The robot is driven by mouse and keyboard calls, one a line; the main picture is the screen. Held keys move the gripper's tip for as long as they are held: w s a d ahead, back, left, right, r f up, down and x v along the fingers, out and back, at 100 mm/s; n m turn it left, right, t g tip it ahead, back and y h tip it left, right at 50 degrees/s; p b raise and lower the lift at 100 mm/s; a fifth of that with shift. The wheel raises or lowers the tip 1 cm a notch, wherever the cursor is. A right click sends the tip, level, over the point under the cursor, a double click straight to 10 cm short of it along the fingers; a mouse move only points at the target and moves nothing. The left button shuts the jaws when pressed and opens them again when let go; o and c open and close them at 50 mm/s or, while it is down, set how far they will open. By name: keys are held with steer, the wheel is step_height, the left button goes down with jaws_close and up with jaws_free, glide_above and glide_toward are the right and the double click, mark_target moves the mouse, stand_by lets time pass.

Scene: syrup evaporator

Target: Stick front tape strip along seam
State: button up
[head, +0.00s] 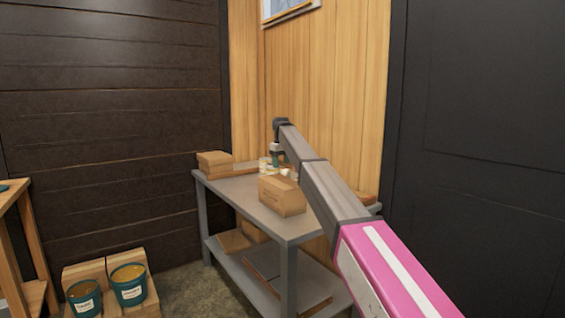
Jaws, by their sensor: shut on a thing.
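A cardboard box (282,196) stands closed near the front edge of a grey metal table (237,192). My gripper (276,163) points down just behind the box, among small pale items on the table. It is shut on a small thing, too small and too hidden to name. A whitish item (287,173) lies right by the gripper and the box; I cannot tell whether it is tape. I cannot make out a tape strip or the box's seam at this distance. My arm hides the table's right part.
A small jar (264,164) stands beside my gripper. The lower shelf (262,272) holds more cardboard. Two dark green buckets (129,286) sit on a wooden stand at the lower left.

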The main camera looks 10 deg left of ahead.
steer(key=shift+f, duration=3.6)
steer(key=shift+d+f, duration=0.1)
steer(key=shift+f, duration=0.15)
